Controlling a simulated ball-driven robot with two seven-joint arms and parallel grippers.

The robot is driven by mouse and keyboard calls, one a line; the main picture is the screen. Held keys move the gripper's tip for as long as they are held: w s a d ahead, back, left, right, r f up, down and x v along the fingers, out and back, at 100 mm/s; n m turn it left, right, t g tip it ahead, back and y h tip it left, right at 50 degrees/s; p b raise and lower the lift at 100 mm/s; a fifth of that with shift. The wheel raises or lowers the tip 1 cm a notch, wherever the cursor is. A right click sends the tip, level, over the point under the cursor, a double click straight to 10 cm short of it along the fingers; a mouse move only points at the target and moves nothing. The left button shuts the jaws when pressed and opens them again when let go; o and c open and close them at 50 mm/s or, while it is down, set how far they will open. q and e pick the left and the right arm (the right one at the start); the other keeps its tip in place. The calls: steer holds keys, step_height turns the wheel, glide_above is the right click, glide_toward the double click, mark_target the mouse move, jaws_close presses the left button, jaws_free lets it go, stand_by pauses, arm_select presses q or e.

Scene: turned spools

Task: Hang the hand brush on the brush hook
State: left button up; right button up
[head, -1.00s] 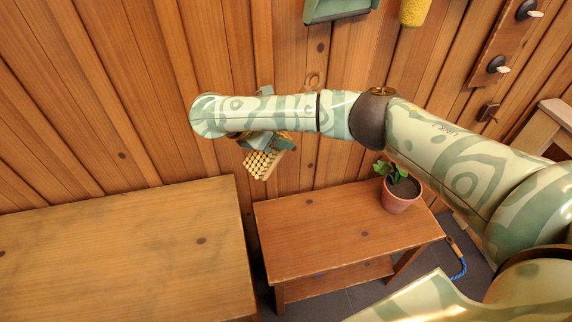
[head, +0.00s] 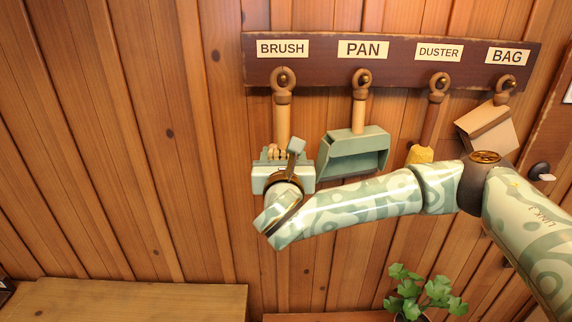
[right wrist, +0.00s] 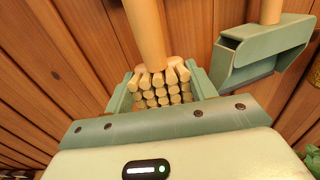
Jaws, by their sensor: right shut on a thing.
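The hand brush has a light wooden handle (head: 282,122) hanging straight down below the BRUSH label (head: 283,48), and pale thick bristles (right wrist: 160,92). Its ring (head: 282,97) is at the brush hook (head: 283,80), whose dark knob shows within the ring's outline. I cannot tell whether the ring rests on the hook. My right gripper (head: 281,156) is shut on the brush at its bristle end; its fingers (right wrist: 163,86) flank the bristles in the right wrist view. My left gripper is not in view.
On the dark rack (head: 400,72), a green pan (head: 355,150), a yellow duster (head: 420,154) and a tan bag (head: 487,130) hang to the right. The pan is close beside my right gripper. A potted plant (head: 425,292) and a wooden table (head: 120,300) are below. Wall left of the brush is clear.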

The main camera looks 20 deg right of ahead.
mark_target(283, 145)
steer(key=shift+f+b+x, duration=0.15)
steer(key=shift+b+x, duration=0.6)
steer(key=shift+x, duration=0.75)
steer(key=shift+f+b+x, duration=0.2)
steer(key=shift+b+x, duration=0.5)
steer(key=shift+x, duration=0.85)
steer(key=shift+w+d, duration=0.2)
steer(key=shift+w, duration=0.25)
steer(key=c, duration=0.3)
steer(key=shift+w+d+f+b, duration=0.15)
steer(key=shift+w+f+b, duration=0.05)
steer(key=shift+w, duration=0.3)
steer(key=shift+w+d+f+b, duration=0.1)
steer(key=shift+w+f+b, duration=0.15)
steer(key=shift+w, duration=0.3)
steer(key=o, duration=1.4)
steer(key=shift+o, duration=0.2)
steer(key=shift+f, duration=0.15)
